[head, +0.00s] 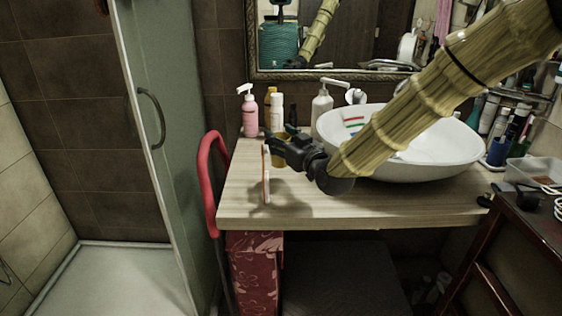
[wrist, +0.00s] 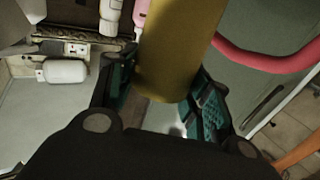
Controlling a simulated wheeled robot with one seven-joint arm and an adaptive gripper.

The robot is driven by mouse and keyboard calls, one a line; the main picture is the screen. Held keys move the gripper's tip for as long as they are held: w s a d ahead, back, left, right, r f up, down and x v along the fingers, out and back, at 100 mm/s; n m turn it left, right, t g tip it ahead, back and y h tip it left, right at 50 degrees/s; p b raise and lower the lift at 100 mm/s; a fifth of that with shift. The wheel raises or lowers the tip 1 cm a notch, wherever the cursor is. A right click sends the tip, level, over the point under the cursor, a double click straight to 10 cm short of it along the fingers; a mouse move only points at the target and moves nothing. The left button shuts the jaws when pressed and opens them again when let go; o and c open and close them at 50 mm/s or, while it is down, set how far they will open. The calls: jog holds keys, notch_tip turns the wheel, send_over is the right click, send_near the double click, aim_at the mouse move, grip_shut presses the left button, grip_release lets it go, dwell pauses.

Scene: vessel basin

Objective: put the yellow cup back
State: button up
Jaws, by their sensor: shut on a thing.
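The yellow cup (head: 282,160) is at the left part of the wooden counter, mostly hidden behind my gripper (head: 277,147) in the head view. In the wrist view the yellow cup (wrist: 178,50) is a plain cylinder between the two teal-padded fingers of my gripper (wrist: 165,98). The fingers are closed around its sides. Whether its base touches the counter is hard to tell.
A thin red-and-white upright item (head: 266,176) shows just left of my gripper. A pink pump bottle (head: 249,115) and other bottles stand behind. The white basin (head: 440,150) is right, under my arm. A red curved rail (head: 210,175) borders the counter's left. The front-left counter (head: 330,210) is clear.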

jog(key=shift+f, duration=2.6)
jog(key=shift+f, duration=0.1)
jog(key=o, duration=0.9)
jog(key=v, duration=1.2)
jog(key=shift+s+a+b, duration=0.1)
jog(key=shift+b, duration=0.25)
